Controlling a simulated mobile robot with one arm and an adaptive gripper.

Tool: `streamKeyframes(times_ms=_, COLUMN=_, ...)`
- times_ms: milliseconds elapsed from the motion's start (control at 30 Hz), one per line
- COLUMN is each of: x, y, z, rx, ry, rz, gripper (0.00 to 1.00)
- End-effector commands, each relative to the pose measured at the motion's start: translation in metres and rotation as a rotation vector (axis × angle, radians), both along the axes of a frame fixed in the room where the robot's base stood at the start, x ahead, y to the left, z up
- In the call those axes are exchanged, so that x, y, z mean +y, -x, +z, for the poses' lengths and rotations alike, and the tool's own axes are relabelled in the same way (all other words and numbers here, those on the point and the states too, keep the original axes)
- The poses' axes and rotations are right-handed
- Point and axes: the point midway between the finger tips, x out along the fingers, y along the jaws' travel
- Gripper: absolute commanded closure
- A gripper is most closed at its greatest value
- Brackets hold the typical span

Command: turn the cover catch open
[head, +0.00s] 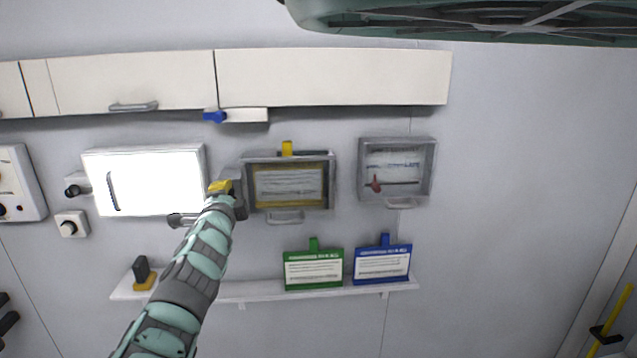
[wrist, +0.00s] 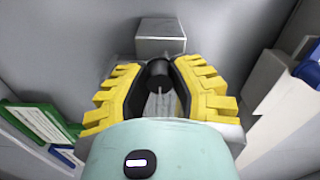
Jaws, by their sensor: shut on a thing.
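My gripper (head: 220,187) is at the left side of the middle wall case (head: 332,180), which has a clear front with a yellow-edged card behind it. In the wrist view my gripper's yellow fingers (wrist: 159,90) are closed around a black knob-like catch (wrist: 158,72). A grey block (wrist: 160,28) stands just beyond the catch. In the head view the gripper and wrist hide the catch, so its turn angle cannot be told there. The case's cover looks shut, with a handle (head: 286,218) below it.
A bright white panel (head: 150,180) is close on the left. A second case (head: 432,170) with a red part hangs to the right. White cupboards (head: 330,77) run above. A shelf (head: 240,292) below holds a green card holder (head: 314,270) and a blue one (head: 383,265).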

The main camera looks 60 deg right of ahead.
Motion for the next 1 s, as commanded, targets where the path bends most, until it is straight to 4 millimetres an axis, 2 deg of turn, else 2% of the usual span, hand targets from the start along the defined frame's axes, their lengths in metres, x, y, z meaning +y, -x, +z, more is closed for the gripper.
streamKeyframes(times_ms=567, x=-0.0001, y=0.0001, z=-0.0016, rx=-0.022, ry=-0.025, rz=0.001, gripper=1.0)
streamKeyframes(times_ms=600, x=0.0, y=0.0, z=-0.0015, rx=-0.022, ry=-0.025, rz=0.001, gripper=0.72)
streamKeyframes(times_ms=867, x=-0.0001, y=0.0002, z=-0.0007, rx=-0.022, ry=-0.022, rz=0.001, gripper=0.45)
streamKeyframes(times_ms=1000, x=0.0, y=0.0001, z=-0.0004, rx=-0.023, ry=-0.021, rz=0.001, gripper=0.43)
